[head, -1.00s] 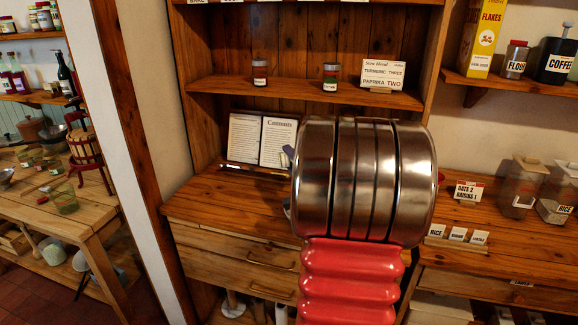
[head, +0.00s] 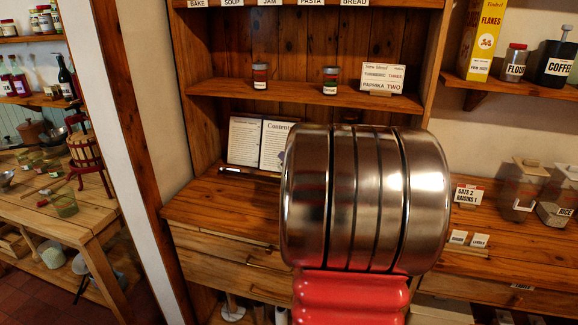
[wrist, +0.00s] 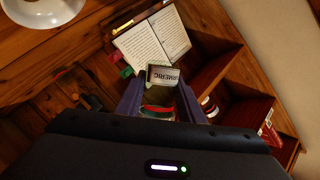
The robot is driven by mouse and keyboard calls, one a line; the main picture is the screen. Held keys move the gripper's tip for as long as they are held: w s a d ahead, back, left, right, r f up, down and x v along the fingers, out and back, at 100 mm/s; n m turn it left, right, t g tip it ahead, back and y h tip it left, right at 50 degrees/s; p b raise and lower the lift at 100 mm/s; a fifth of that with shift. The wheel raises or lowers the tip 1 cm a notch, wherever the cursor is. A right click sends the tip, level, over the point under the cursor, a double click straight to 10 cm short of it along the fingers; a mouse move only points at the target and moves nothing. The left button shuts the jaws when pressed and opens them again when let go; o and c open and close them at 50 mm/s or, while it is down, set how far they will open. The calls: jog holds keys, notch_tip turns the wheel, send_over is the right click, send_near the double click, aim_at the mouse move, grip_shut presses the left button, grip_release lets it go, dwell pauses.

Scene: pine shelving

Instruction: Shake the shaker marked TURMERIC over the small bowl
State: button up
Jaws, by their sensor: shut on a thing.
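The shaker (wrist: 163,75) is between the two dark fingers of my gripper (wrist: 160,92) in the wrist view. Its pale label shows letters ending in "MERIC", and red shows lower on it. My gripper is shut on it. A white, round, bowl-like thing (wrist: 42,8) is cut off at the top left of the wrist view, apart from the shaker; I cannot tell for sure that it is the small bowl. In the head view my arm hides the gripper and the shaker, and I see no small bowl on the counter there.
An open book (head: 260,142) stands at the back of the wooden counter (head: 215,200). Two jars (head: 260,76) (head: 330,80) and a card reading turmeric three, paprika two (head: 368,78) stand on the shelf above. The counter left of my arm looks clear.

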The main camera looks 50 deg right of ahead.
jog(key=shift+n, duration=0.4)
jog(key=shift+r, duration=0.1)
jog(key=shift+n+g+h, duration=0.5)
jog(key=shift+n+g, duration=0.3)
jog(key=shift+n, duration=0.6)
jog(key=shift+n+g+h, duration=0.4)
jog(key=shift+n+g, duration=0.1)
jog(key=shift+n, duration=0.6)
jog(key=shift+n, duration=0.7)
jog(key=shift+w, duration=0.1)
